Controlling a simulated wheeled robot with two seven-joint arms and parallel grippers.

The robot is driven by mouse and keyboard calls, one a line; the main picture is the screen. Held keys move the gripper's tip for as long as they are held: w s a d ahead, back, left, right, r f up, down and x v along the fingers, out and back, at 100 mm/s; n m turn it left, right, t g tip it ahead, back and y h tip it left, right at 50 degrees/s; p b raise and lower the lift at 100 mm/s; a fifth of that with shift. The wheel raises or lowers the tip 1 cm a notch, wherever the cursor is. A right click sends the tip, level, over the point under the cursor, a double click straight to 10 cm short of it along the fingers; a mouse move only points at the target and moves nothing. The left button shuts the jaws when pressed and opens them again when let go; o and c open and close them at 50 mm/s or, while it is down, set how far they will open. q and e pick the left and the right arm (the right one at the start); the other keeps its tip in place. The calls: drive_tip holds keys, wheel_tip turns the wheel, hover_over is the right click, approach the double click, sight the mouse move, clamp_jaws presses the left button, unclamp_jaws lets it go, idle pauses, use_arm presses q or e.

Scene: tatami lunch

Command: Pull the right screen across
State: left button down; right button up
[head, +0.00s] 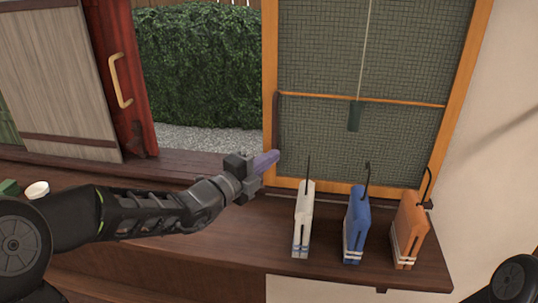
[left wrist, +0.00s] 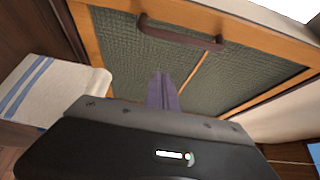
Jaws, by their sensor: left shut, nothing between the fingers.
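The right screen (head: 372,55) is a grey-green mesh panel in an orange wooden frame, on the right side of the opening in the head view. A dark brown upright handle (head: 276,122) sits on its left stile. The handle also shows near the top of the left wrist view (left wrist: 182,36). My left gripper (head: 266,161) has its purple fingers shut and empty, near the lower end of the handle in the head view. In the left wrist view its fingers (left wrist: 162,92) point toward the screen, with the handle apart from them. My right gripper is out of view.
White (head: 303,220), blue (head: 356,225) and orange (head: 409,230) upright cartons with dark loops stand on the ledge before the screen. A cord with a dark green pull (head: 354,116) hangs before the mesh. A red-edged door (head: 125,75) stands left; a small white cup (head: 37,190) sits below it.

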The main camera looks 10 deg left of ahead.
use_arm(q)
drive_tip(key=w+p, duration=0.2)
drive_tip(key=w, duration=0.6)
drive_tip(key=shift+w, duration=0.15)
drive_tip(key=shift+a+p, duration=0.1)
drive_tip(key=shift+p, duration=0.2)
